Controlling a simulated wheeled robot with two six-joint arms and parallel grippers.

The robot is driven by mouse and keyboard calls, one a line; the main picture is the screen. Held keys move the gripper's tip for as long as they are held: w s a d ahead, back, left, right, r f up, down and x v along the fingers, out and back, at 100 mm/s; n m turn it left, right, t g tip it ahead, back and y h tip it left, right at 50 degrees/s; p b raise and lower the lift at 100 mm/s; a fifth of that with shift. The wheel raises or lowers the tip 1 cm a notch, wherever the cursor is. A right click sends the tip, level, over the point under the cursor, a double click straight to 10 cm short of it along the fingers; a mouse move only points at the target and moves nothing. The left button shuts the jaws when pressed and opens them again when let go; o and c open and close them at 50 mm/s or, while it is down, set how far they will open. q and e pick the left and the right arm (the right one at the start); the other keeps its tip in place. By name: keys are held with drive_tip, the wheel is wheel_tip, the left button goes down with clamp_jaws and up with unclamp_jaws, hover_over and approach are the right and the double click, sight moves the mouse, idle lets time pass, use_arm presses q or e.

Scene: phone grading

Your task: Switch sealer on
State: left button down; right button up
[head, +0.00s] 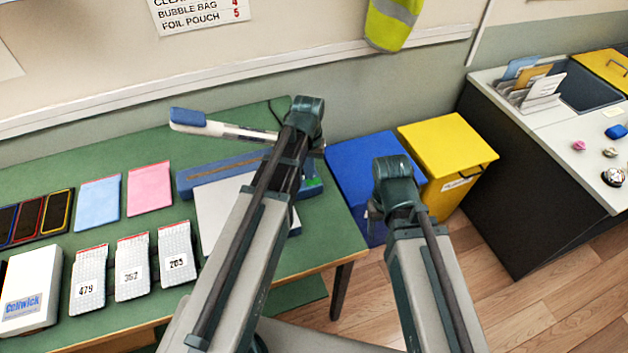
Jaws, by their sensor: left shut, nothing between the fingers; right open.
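The sealer (185,184) is a long blue bar device lying at the right part of the green table. Its white arm with a blue handle (188,118) is raised over the body and points left. A pale plate (222,210) lies in front of it. My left gripper (318,152) is shut and empty above the right end of the sealer; my own arm hides much of it and the middle of the sealer. The switch is not clearly visible. My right gripper (374,212) is open, over the blue bin to the right of the table, and mostly hidden by its wrist.
The green table (130,225) holds numbered bubble bags (132,268), a blue pouch (98,203), a pink pouch (149,189), several phones (28,217) and a white box (30,290). A blue bin (352,160) and yellow bin (448,150) stand right, before a white-topped counter (575,150).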

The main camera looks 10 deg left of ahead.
sight(310, 182)
use_arm(q)
drive_tip(key=shift+f+b, duration=0.9)
idle(0.8)
wheel_tip(310, 182, up, 7)
drive_tip(key=p, duration=0.7)
idle(0.4)
drive_tip(key=shift+s+d, duration=0.1)
drive_tip(key=s+d+m+y, duration=0.1)
drive_tip(key=s+d+m, duration=0.3)
drive_tip(key=s+d, duration=0.6)
drive_tip(key=s, duration=0.4)
drive_tip(key=shift+d+f+m+b, duration=0.15)
drive_tip(key=shift+f+m+b, duration=0.1)
drive_tip(key=shift+m+b, duration=0.05)
idle(1.0)
